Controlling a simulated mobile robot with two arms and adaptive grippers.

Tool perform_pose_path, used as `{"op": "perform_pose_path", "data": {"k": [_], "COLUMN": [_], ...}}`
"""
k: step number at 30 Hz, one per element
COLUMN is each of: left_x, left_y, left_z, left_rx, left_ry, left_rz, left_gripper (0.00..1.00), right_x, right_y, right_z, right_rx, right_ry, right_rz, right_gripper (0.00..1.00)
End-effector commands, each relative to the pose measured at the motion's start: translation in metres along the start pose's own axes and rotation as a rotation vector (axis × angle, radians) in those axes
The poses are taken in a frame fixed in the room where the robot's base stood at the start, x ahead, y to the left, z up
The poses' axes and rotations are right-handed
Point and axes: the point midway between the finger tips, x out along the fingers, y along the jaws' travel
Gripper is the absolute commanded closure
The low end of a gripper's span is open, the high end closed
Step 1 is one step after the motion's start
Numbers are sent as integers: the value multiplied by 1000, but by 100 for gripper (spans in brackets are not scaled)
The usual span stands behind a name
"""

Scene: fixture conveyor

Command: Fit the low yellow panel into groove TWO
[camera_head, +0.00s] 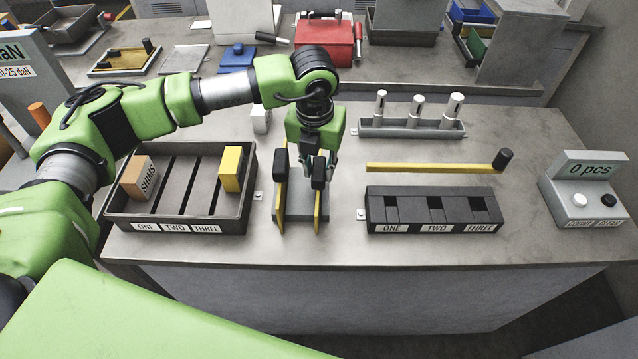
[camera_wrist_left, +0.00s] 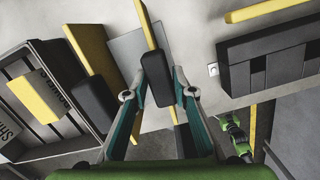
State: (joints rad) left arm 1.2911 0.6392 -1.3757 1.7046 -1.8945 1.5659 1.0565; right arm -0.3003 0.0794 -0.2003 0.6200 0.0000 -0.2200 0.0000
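Two yellow panels with black grips stand on edge in a grey stand at mid-table: a left one (camera_head: 281,200) and a right one (camera_head: 318,215). The right panel (camera_wrist_left: 147,22) looks narrower than the left one (camera_wrist_left: 92,48) in the left wrist view, so it seems the low one. My left gripper (camera_head: 318,168) is over the right panel, its fingers on either side of that black grip (camera_wrist_left: 157,80); whether they press on it is unclear. A black tray (camera_head: 178,226) at left has grooves ONE, TWO and THREE; TWO looks empty. My right gripper is not in view.
The tray holds a SHIMS block (camera_head: 138,178) at ONE and a yellow block (camera_head: 231,168) at THREE. A black slotted block (camera_head: 434,212), also labelled ONE to THREE, stands at right, a yellow bar (camera_head: 430,167) behind it. A counter box (camera_head: 583,195) stands far right.

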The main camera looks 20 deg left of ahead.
Motion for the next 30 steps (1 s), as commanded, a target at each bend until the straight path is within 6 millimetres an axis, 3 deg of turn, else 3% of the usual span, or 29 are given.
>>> {"op": "perform_pose_path", "data": {"k": [30], "left_x": [-38], "left_y": [-2], "left_z": [5], "left_rx": [7], "left_ry": [-4], "left_rz": [-4], "left_gripper": [100], "right_x": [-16], "right_y": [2], "right_z": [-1], "right_rx": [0], "right_ry": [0], "right_rz": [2], "right_gripper": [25]}}
